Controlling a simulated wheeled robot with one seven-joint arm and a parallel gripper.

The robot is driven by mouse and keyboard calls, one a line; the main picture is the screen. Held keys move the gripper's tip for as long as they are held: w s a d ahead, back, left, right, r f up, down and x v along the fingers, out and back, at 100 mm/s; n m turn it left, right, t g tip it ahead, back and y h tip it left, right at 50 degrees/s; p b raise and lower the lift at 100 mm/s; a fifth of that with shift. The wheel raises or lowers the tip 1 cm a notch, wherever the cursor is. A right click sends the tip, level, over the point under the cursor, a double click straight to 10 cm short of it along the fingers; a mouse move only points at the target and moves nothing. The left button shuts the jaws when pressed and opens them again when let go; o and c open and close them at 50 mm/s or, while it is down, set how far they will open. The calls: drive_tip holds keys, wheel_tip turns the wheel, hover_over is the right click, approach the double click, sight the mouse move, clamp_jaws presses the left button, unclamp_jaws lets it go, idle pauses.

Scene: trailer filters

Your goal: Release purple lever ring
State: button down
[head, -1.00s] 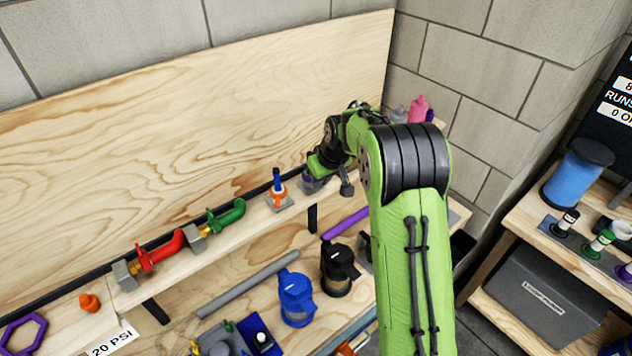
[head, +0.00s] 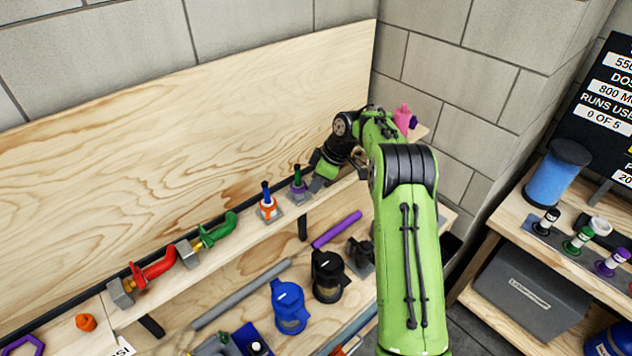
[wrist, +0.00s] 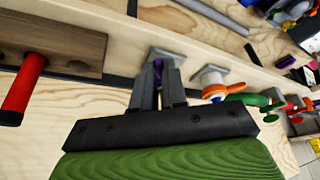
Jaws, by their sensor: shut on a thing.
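In the wrist view, a purple part (wrist: 157,68) shows between the fingers. My gripper (head: 313,184) reaches it from the right; its two grey fingers (wrist: 158,88) are shut on the purple ring, in front of its grey base plate. The fingers hide much of the ring, so its exact seating cannot be told. An orange ring with a blue lever (head: 267,206) stands just to the left.
Red (head: 152,272) and green (head: 216,230) valve handles are further left on the shelf. A wooden back panel (head: 200,130) rises behind. A red handle (wrist: 22,88) is left in the wrist view.

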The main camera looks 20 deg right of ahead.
idle(0.5)
drive_tip(key=c, duration=1.2)
unclamp_jaws()
drive_tip(key=shift+o, duration=0.2)
drive_tip(key=v, duration=1.5)
drive_tip(key=shift+d+r, duration=0.2)
drive_tip(key=shift+r, duration=0.15)
drive_tip(key=shift+w, duration=0.15)
